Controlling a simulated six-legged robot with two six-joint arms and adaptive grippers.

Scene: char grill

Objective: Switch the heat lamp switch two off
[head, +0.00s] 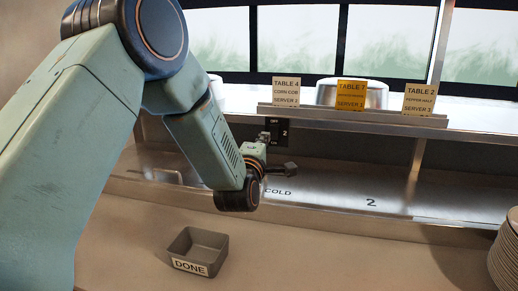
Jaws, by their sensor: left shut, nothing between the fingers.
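The heat lamp switch two is on a small dark panel (282,133) marked "2", on the metal front under the upper shelf. My left arm comes in from the left and bends down and back up toward this panel. My left gripper (263,138) is small in view, shut and empty, with its tips close to the left part of the panel. I cannot tell whether it touches the switch. The gripper partly covers the panel, and the switch position is too small to read. My right gripper is not in view.
A ticket rail (350,115) with several order tickets runs along the upper shelf, with a metal dome (372,95) behind it. The steel lower shelf (335,190) is mostly bare. A grey "DONE" bin (198,250) sits on the counter; stacked plates (508,250) stand at right.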

